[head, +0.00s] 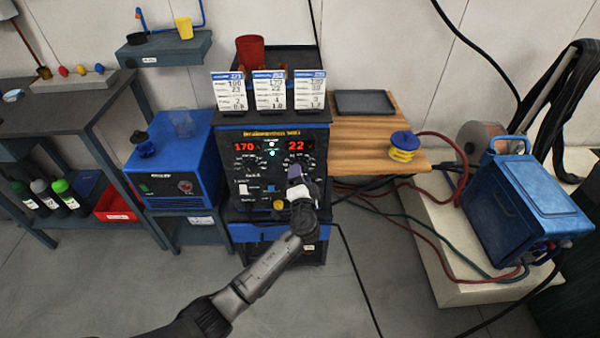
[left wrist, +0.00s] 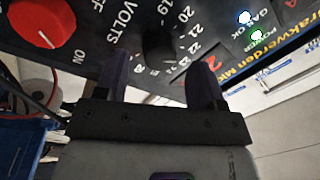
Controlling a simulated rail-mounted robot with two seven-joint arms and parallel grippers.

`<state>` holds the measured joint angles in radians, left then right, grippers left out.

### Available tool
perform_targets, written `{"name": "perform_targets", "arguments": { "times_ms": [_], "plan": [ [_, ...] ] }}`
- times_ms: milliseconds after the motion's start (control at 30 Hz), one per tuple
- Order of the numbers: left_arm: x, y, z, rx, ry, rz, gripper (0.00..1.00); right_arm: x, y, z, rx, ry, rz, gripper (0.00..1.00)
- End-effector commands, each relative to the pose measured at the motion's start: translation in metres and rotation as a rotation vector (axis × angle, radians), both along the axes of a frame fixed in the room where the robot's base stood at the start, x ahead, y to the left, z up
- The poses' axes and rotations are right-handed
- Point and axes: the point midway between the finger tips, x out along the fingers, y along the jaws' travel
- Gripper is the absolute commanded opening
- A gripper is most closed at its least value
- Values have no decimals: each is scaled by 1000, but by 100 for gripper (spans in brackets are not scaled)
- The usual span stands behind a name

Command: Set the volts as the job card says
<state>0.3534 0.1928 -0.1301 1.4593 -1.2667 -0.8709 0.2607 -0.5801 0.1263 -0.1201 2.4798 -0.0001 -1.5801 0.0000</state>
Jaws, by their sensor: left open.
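The welding machine (head: 272,140) has a dark front panel with red displays, 170 on the left and 22 on the right. Three job cards (head: 268,90) stand on its top; their small print is blurred. My left gripper (head: 296,175) is in front of the panel's right side, below the 22 display. In the left wrist view, the black volts knob (left wrist: 158,42) sits between the open fingers of my left gripper (left wrist: 160,72), by the VOLTS label and a number scale. Whether the fingers touch it I cannot tell. My right gripper is not in view.
A red knob (left wrist: 40,22) with OFF and ON marks is on the same panel. A wooden bench top (head: 360,140) with a dark tray (head: 364,103) and a yellow-blue spool (head: 403,147) is to the right. Cables lie on the floor.

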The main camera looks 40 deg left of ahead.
Motion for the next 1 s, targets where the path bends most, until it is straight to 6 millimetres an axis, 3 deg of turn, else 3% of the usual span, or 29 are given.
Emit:
{"name": "perform_targets", "arguments": {
  "times_ms": [500,700,1000],
  "plan": [
    [-70,-67,-7,-2,2,0,63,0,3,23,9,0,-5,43],
    [-83,-80,-9,-1,1,0,63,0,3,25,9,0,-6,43],
    [-88,-84,-10,0,0,1,63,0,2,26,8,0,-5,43]
  ]
}}
